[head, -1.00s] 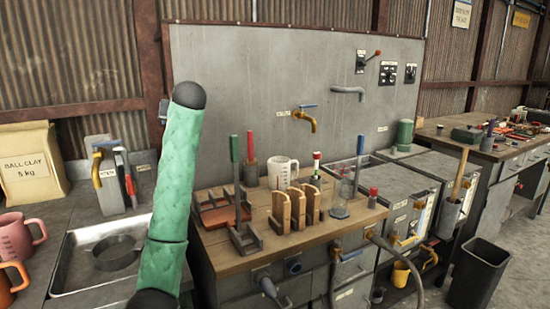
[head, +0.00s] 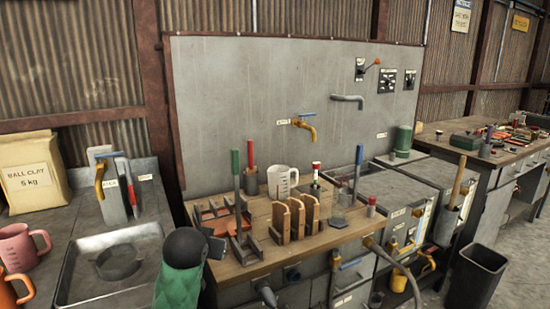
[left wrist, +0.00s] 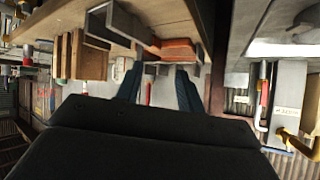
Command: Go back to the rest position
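My left arm, with a green sleeve and a dark rounded joint, comes in at the bottom of the head view, left of the wooden bench. A small dark part of my left gripper (head: 217,247) shows by the bench's front left corner. In the left wrist view, which looks upside down, my left gripper's (left wrist: 158,88) two dark fingers stand apart. Nothing is held between them; a red handle shows in the gap behind. My right gripper is in neither view.
A metal sink (head: 85,285), pink mug (head: 18,247) and clay bag (head: 30,175) are left. A black bin (head: 477,275) stands on the floor right.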

